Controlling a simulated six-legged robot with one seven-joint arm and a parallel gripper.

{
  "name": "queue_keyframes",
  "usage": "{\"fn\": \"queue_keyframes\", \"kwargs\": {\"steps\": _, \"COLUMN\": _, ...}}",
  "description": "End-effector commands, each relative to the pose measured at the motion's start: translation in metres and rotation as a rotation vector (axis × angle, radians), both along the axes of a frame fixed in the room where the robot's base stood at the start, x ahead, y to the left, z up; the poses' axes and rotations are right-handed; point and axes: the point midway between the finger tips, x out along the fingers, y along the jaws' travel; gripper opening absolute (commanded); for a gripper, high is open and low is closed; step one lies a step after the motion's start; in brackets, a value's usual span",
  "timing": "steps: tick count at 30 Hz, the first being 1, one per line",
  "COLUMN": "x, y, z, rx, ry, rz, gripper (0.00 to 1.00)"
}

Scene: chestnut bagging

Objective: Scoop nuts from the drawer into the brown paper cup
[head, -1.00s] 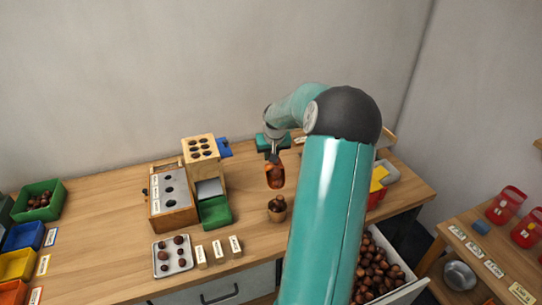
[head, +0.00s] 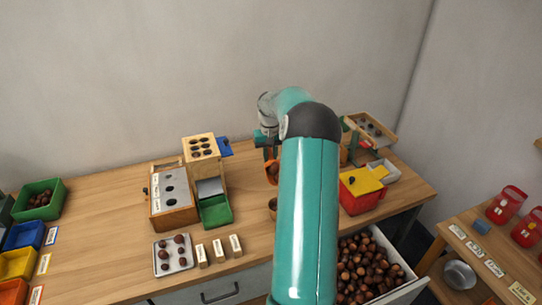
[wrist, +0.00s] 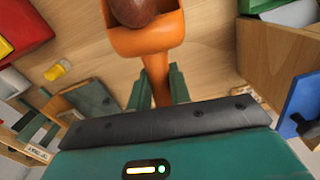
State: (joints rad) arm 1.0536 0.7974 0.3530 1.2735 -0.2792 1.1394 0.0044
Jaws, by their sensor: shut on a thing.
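My gripper (wrist: 160,88) is shut on the handle of an orange scoop (wrist: 148,40), which holds a large brown nut (wrist: 133,10) in the wrist view. In the head view the scoop (head: 271,172) is above the table, partly hidden by my arm. The brown paper cup (head: 272,208) stands on the table below the scoop, mostly hidden behind my arm; I cannot tell what is in it. The open drawer (head: 402,262) at the lower right is full of brown nuts (head: 365,268), its left part covered by my arm.
A wooden box with a green tray (head: 216,211) stands left of the cup. A small metal tray of nuts (head: 173,268) and labelled blocks (head: 219,249) lie in front. A red and yellow box (head: 362,192) stands to the right. Coloured bins (head: 18,265) line the left edge.

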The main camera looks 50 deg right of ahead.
Motion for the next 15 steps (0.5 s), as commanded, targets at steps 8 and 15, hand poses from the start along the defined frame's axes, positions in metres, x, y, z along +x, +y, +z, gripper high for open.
{"fn": "queue_keyframes", "kwargs": {"steps": 8, "x": 0.005, "y": -0.003, "z": 0.002, "rx": 0.093, "ry": 0.114, "rz": 0.001, "gripper": 0.00}}
{"fn": "queue_keyframes", "kwargs": {"steps": 15, "x": 0.004, "y": -0.004, "z": 0.010, "rx": 0.111, "ry": 0.137, "rz": 0.000, "gripper": 0.00}}
